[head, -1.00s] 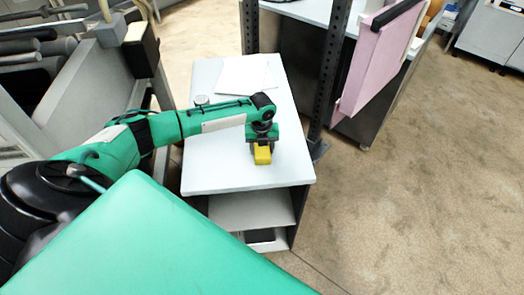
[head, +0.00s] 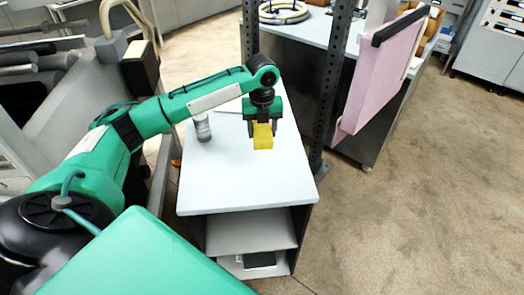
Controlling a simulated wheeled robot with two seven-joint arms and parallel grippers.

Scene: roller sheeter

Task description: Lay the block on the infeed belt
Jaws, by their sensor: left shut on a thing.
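A small yellow block (head: 263,138) hangs below my left gripper (head: 262,124), which is shut on it. The gripper points down and holds the block above the white top of the side table (head: 250,185). The roller sheeter appears to be the grey machine with dark rollers (head: 25,58) at the left edge. I cannot clearly make out its infeed belt. My right gripper is not in view.
A grey cylinder (head: 202,127) stands on the table left of the block. A dark perforated post (head: 331,75) rises right of the table. A pink panel (head: 380,70) stands beyond it. The front of the tabletop is bare.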

